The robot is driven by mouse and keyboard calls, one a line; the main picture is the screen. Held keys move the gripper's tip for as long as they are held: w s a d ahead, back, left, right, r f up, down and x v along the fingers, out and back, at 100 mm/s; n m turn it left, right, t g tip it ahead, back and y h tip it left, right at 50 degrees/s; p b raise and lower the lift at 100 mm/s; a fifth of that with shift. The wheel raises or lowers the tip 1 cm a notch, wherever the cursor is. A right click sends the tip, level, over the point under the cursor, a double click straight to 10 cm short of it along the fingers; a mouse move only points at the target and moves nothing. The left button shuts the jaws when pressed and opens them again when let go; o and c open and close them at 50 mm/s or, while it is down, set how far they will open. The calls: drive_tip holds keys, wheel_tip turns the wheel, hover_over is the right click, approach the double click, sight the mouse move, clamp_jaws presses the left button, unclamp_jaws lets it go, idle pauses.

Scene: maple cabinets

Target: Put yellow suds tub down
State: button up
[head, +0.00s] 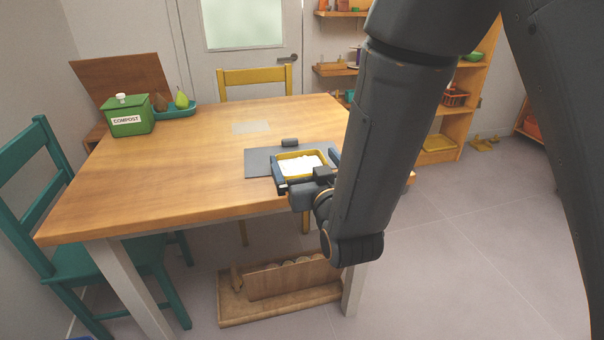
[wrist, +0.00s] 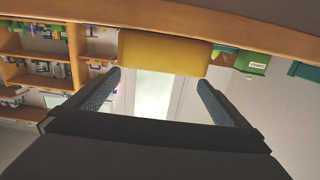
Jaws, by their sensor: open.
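The yellow suds tub (head: 301,176) is a shallow yellow tray with white suds in it. It appears to rest upright on the grey mat (head: 257,160) near the table's front edge. My gripper (head: 305,163) is open, with one finger at the tub's left side and the other at its right. In the wrist view the tub's yellow side (wrist: 165,53) lies just ahead of my spread fingertips (wrist: 159,80), with no clear grip on it. The tub's underside is hidden.
A small dark block (head: 290,142) stands at the mat's back edge. A green compost bin (head: 130,118) and a teal tray (head: 180,111) with pears are at the back left. The table's left and middle (head: 170,165) are mostly clear. A teal chair (head: 100,265) stands left.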

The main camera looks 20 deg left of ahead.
sight(296, 155)
wheel_tip(296, 155, down, 3)
drive_tip(key=shift+f, duration=0.1)
drive_tip(key=shift+x, duration=3.75)
drive_tip(key=shift+c, duration=0.3)
drive_tip(key=c, duration=1)
